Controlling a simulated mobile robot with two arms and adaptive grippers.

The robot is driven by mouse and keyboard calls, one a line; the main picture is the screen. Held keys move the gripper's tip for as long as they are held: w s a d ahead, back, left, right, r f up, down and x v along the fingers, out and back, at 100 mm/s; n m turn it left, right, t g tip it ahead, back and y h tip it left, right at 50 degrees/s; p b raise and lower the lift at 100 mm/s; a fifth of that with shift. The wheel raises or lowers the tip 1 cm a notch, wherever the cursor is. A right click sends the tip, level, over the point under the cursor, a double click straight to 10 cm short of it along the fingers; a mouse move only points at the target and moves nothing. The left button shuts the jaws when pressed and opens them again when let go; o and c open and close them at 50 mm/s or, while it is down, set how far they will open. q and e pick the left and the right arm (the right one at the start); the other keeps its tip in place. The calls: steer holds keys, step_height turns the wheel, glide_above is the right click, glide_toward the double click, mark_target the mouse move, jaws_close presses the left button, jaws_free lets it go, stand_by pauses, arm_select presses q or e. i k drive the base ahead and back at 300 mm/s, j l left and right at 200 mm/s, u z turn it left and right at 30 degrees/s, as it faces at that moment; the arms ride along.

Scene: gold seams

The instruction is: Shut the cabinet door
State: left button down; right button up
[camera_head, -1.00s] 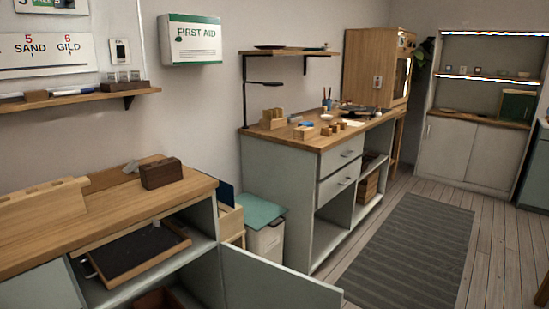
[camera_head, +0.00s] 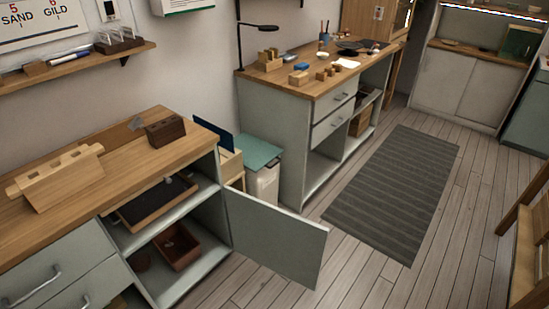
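The cabinet door (camera_head: 275,236) is a pale grey-green panel standing wide open in the camera_head view. It is hinged at the right side of the near cabinet (camera_head: 160,282) and swings out to the right over the floor. The open cabinet shows an upper shelf with a dark-bottomed wooden tray (camera_head: 155,200) and a lower space with a reddish-brown wooden box (camera_head: 177,247). No handle is visible on the door. Neither of my grippers is in view.
A wooden countertop (camera_head: 120,160) tops the near cabinet. A white bin with a green lid (camera_head: 262,180) stands behind the door. A second workbench (camera_head: 285,110) runs along the wall. Plank floor (camera_head: 360,285) and a striped rug (camera_head: 395,190) lie clear to the right.

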mark_target(291, 245)
steer(key=l+u, duration=0.1)
steer(key=u, duration=0.95)
steer(key=i+l+u, duration=0.1)
steer(key=l+u, duration=0.35)
steer(key=l, duration=0.2)
steer(key=l+u, duration=0.45)
steer(key=l, duration=0.15)
steer(key=k+l+u, duration=0.1)
steer(key=l+u, duration=0.35)
steer(key=l, duration=0.15)
steer(key=k+l, duration=0.1)
steer(key=l, duration=0.3)
steer(key=k+l, duration=0.1)
steer(key=l, duration=0.25)
steer(key=k+l+u, duration=0.1)
steer(key=l, duration=0.3)
steer(key=k+l, duration=0.15)
steer(key=l, duration=0.25)
steer(key=k+l+u, duration=0.1)
steer(key=l, duration=0.25)
steer(key=k+l, duration=0.15)
steer(key=l, duration=0.25)
steer(key=k+l, duration=0.15)
steer(key=l, duration=0.2)
steer(key=u, duration=0.05)
